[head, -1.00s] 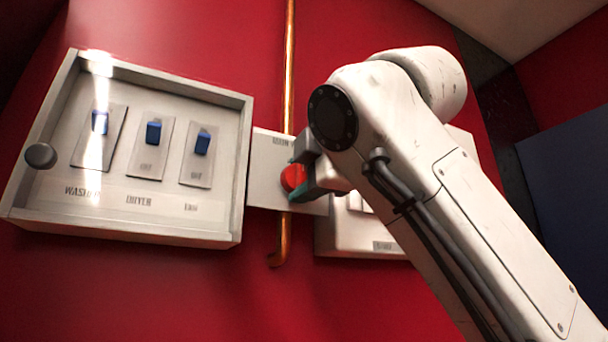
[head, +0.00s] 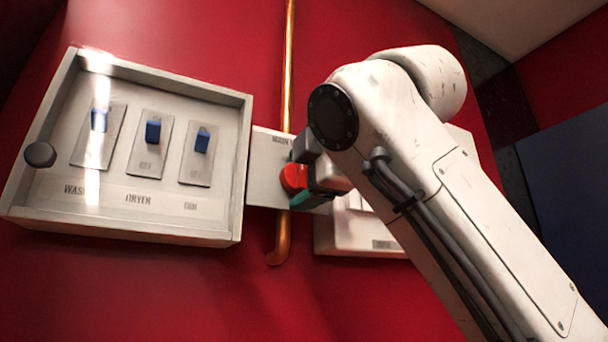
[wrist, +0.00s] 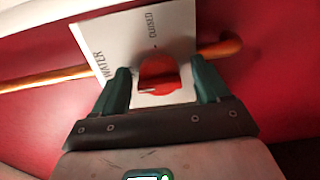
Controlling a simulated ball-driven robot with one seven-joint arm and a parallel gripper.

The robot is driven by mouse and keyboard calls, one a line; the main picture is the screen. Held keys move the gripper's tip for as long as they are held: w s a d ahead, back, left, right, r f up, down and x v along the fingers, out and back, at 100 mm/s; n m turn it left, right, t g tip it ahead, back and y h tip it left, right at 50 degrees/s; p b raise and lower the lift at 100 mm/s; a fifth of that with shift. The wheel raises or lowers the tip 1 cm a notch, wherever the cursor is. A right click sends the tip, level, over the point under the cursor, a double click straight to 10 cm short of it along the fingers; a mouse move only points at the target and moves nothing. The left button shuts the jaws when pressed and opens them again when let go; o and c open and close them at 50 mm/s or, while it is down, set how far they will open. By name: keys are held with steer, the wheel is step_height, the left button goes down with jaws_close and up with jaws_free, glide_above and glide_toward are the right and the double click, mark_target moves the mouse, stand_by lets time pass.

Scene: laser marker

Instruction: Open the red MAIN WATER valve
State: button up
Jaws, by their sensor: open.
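The red valve knob (head: 293,178) sits on a pale plate (head: 265,165) in front of a copper pipe. My gripper (head: 303,175) is at the knob, coming from the right; my arm hides part of the plate. In the wrist view the red valve knob (wrist: 158,74) lies between the two green fingers of my gripper (wrist: 163,85), with a gap on each side. The jaws are open. The plate (wrist: 120,42) there shows the words "WATER" and "CLOSED". The knob's far side is not clear.
A pale box (head: 225,220) with several blue switches stands left of the plate. Another pale box (head: 350,235) is at lower right, partly behind my arm. The copper pipe (head: 288,60) runs down the red wall.

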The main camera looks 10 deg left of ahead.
steer(key=b+v, duration=0.4)
steer(key=v, duration=0.6)
steer(key=shift+s+d, duration=0.25)
steer(key=shift+s, duration=0.05)
